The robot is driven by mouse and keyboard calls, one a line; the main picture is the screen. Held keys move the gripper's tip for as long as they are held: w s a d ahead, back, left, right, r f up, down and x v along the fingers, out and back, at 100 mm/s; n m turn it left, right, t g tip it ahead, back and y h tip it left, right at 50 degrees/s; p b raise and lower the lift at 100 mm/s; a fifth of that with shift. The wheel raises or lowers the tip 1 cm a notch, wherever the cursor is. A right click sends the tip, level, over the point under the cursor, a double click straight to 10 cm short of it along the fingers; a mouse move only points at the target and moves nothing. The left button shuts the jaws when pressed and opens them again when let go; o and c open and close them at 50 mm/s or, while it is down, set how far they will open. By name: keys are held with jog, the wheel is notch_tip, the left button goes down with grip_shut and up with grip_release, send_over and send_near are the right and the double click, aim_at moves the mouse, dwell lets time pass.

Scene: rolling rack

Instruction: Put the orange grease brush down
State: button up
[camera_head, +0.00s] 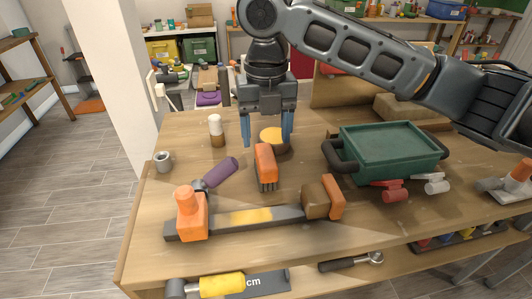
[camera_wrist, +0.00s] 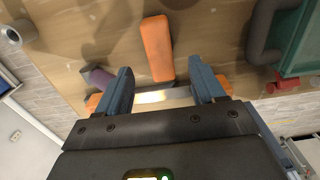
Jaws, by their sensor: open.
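The orange grease brush (camera_head: 265,160) rests on the wooden table, its dark bristles toward the table's front edge. In the wrist view the brush (camera_wrist: 157,48) lies ahead of the fingers, near the middle. My gripper (camera_head: 267,142) has its blue fingers spread wide, with nothing held between them. It hangs above and behind the brush in the head view, apart from it as far as I can tell. In the wrist view my gripper (camera_wrist: 160,78) shows a clear gap between its fingertips.
A purple-handled tool (camera_head: 222,171) lies left, and a long clamp (camera_head: 244,217) in front. A green tray (camera_head: 388,150) stands right, a white-topped bottle (camera_head: 216,128) back left.

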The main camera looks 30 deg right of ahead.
aim_at(266, 156)
jog(key=shift+r, duration=1.6)
jog(key=shift+s, duration=0.1)
